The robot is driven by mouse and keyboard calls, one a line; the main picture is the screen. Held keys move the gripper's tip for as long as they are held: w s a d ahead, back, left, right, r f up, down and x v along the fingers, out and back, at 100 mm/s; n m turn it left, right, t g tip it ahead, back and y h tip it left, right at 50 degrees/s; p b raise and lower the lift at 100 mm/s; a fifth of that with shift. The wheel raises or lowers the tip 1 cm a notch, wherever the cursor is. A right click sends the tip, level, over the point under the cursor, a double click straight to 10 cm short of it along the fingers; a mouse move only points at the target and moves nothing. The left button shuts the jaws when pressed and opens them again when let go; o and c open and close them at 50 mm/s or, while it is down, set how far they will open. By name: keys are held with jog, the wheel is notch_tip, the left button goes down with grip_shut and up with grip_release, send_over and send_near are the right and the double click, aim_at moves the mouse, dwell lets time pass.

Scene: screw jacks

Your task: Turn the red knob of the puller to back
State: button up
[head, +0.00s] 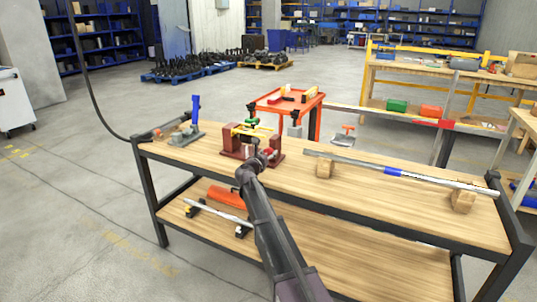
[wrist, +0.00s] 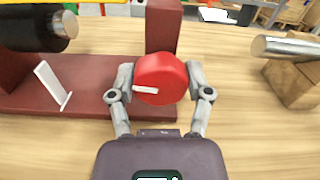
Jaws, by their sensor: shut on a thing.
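The red knob (wrist: 162,78) is round, with a white bar mark pointing left on its face. It sits between the two fingers of my gripper (wrist: 160,82) in the wrist view, and the fingers are shut on its sides. The puller (head: 238,146) has a dark red base and uprights and stands on the wooden workbench in the head view. Its red upright (wrist: 163,28) rises behind the knob in the wrist view. A white pointer plate (wrist: 53,86) stands on the red base to the left.
The workbench (head: 400,215) carries a long metal bar (head: 400,172) on wooden blocks to the right. A blue-handled tool (head: 195,110) stands at the left end. A dark cylinder (wrist: 35,30) is left of the knob. Bare wood lies in front of the puller.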

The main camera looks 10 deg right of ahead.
jog(key=n, duration=0.4)
jog(key=shift+w, duration=0.25)
jog(key=n, duration=0.4)
jog(key=shift+n, duration=0.4)
jog(key=n, duration=0.4)
jog(key=shift+n, duration=2.2)
jog(key=o, duration=1.1)
jog(key=shift+o, duration=0.2)
jog(key=shift+f, duration=0.1)
jog(key=shift+s, duration=0.15)
